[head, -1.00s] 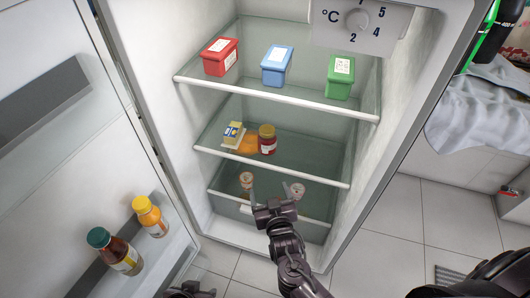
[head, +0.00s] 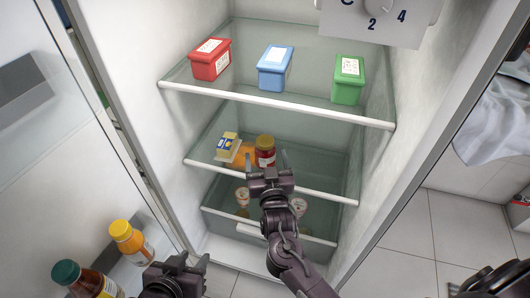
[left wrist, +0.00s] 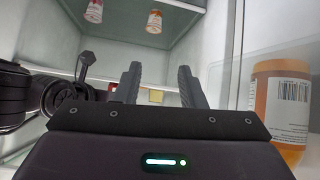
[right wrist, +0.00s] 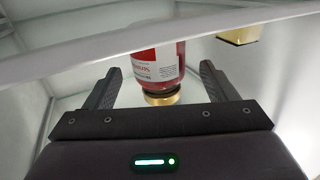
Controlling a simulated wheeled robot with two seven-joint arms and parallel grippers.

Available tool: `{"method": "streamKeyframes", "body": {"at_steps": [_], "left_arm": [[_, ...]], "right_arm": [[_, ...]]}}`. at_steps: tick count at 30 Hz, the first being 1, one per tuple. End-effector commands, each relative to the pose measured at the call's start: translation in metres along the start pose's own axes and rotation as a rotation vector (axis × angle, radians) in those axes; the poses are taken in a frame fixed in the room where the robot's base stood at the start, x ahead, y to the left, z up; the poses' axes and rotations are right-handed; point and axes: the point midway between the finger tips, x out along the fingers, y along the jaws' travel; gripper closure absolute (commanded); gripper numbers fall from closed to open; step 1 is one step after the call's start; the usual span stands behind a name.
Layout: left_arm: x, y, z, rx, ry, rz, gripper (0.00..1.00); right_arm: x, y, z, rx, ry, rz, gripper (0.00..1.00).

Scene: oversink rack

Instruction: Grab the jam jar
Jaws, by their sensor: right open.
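The jam jar (head: 265,152) is red with a white label and a gold lid, and stands on the middle fridge shelf. My right gripper (head: 267,167) is open and empty just in front of that shelf, near the jar's lower right. In the right wrist view the jar (right wrist: 158,72) appears upside down, beyond and between the spread fingers, with the shelf's front rail crossing it. My left gripper (head: 192,263) is low at the left near the fridge door. Its fingers stand apart and empty in the left wrist view (left wrist: 160,85).
A yellow-and-white butter pack (head: 227,146) sits left of the jar. Red (head: 210,60), blue (head: 275,68) and green (head: 348,80) tubs stand on the upper shelf. Two small cups sit below. Door bottles (head: 130,240) are close to my left gripper. The shelf right of the jar is clear.

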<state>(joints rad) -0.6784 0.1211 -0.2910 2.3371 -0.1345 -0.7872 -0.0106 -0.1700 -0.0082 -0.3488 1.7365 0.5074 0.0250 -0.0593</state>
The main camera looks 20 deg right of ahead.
Motion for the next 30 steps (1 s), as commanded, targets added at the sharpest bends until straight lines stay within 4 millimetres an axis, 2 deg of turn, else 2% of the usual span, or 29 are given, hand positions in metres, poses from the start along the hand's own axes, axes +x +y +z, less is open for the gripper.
{"method": "streamKeyframes", "body": {"at_steps": [3,9,14,21,23,30], "left_arm": [[0.0,-0.002,-0.026,0.004,0.116,-0.005,0.64],[-0.005,-0.005,-0.063,0.012,0.281,-0.011,0.64],[-0.009,-0.006,-0.077,0.014,0.343,-0.013,0.64],[-0.01,-0.006,-0.079,0.015,0.35,-0.014,0.64],[-0.01,-0.006,-0.079,0.015,0.35,-0.014,0.64],[-0.01,-0.006,-0.079,0.015,0.349,-0.014,0.64]], "right_arm": [[0.011,0.001,0.001,-0.001,0.002,-0.001,0.21],[0.028,0.001,0.001,-0.002,0.001,0.0,0.21],[0.034,0.001,0.001,-0.002,0.0,0.0,0.21],[0.034,0.001,0.0,-0.001,-0.001,0.0,0.21],[0.034,0.001,0.0,-0.001,-0.001,-0.001,0.26],[0.034,0.001,0.0,-0.001,-0.001,-0.001,0.58]]}}
